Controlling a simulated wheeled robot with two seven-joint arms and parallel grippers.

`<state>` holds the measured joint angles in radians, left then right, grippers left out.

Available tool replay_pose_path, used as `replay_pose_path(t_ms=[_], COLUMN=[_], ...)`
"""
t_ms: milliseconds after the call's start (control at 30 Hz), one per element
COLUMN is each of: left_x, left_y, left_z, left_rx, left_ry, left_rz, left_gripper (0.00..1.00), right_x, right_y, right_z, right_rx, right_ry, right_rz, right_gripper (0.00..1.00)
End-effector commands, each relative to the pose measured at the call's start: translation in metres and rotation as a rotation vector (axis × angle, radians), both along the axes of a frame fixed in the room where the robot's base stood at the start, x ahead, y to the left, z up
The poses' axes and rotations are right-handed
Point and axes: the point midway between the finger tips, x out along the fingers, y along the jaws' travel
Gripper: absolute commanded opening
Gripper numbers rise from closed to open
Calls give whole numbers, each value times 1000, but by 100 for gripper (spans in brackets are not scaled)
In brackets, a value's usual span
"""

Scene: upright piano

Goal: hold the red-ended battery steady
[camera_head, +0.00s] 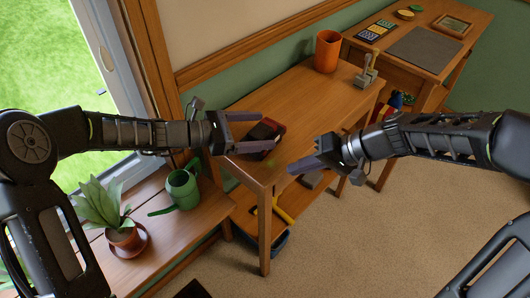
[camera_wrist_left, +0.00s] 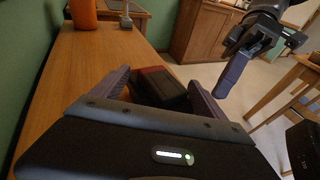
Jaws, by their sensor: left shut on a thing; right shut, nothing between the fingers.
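The red-ended battery (camera_head: 266,130) is a dark block with a red end, at the near left part of the wooden table. My left gripper (camera_head: 262,132) is shut on it, one finger on each side. In the left wrist view the battery (camera_wrist_left: 162,88) lies between the two fingers, its red part toward the far side. I cannot tell whether it rests on the tabletop or is just above it. My right gripper (camera_head: 294,168) is shut and empty, to the right of the battery and apart from it. It also shows in the left wrist view (camera_wrist_left: 230,84).
The wooden table (camera_head: 310,100) bears an orange pot (camera_head: 327,51) and a grey lever-like thing (camera_head: 367,72) at its far end. A green watering can (camera_head: 182,188) and a potted plant (camera_head: 122,235) stand on the sill at left. A second table (camera_head: 465,45) stands behind. Carpet is open at front right.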

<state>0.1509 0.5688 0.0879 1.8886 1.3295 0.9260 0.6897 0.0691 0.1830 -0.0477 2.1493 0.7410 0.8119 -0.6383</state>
Motion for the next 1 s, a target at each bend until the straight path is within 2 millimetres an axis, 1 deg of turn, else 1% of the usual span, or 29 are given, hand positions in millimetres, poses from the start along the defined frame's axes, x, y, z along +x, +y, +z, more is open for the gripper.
replay_pose_path(t_ms=[33,233,267,433,467,767,867,1000], left_x=[-11,-11,-11,-11,-11,-11,-11,-15], left_y=[7,7,7,7,7,8,12,25], left_z=[-39,-39,-39,-39,-39,-39,-37,-30], left_rx=[47,47,47,47,47,48,46,42], left_ry=[63,63,63,63,63,62,60,55], left_rz=[7,7,7,6,6,7,7,9], left_gripper=[35,35,84,98,100,100,100,100], right_x=[0,0,0,0,0,0,0,0], right_y=[0,0,0,0,0,0,0,0], right_z=[-4,-4,-4,-4,-4,-4,-4,-4], right_rx=[0,0,0,0,0,0,0,0], right_ry=[0,0,0,0,0,0,0,0], right_rz=[0,0,0,0,0,0,0,0], right_gripper=[0,0,0,0,0,0,0,0])
